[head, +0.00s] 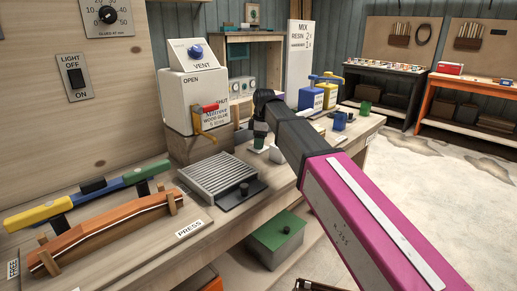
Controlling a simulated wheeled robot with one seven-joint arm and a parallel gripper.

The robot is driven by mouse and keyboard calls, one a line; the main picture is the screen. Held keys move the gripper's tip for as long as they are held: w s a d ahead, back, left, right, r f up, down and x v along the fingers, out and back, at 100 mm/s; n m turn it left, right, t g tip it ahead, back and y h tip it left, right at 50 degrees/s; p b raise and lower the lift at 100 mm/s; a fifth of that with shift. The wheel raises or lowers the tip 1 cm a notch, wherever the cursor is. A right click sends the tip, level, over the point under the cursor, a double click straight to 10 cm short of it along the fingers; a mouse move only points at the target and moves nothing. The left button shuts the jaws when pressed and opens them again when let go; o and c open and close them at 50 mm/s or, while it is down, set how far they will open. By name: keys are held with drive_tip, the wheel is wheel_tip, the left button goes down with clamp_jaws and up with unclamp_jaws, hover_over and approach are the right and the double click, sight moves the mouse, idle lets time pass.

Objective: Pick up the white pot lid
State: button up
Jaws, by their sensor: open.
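My gripper (259,129) hangs downward from the black arm link, above the bench, and is open; its fingers are small and dark here. Just below it are a small dark green cup (258,143) and, to its right, a small white pot-like thing (277,155). I cannot tell whether the white top there is a separate lid. My gripper looks empty and apart from both. My black and pink arm covers part of the bench to the right of them.
A grey ribbed plate (218,176) and the white glue machine (195,97) with a red-yellow lever stand to the left. Blue and yellow containers (325,95), a blue pot (339,121) and a green cup (365,107) stand behind. A curved wooden piece (105,225) lies front left.

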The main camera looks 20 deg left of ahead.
drive_tip(key=shift+f, duration=0.25)
drive_tip(key=c, duration=1)
drive_tip(key=shift+r, duration=0.15)
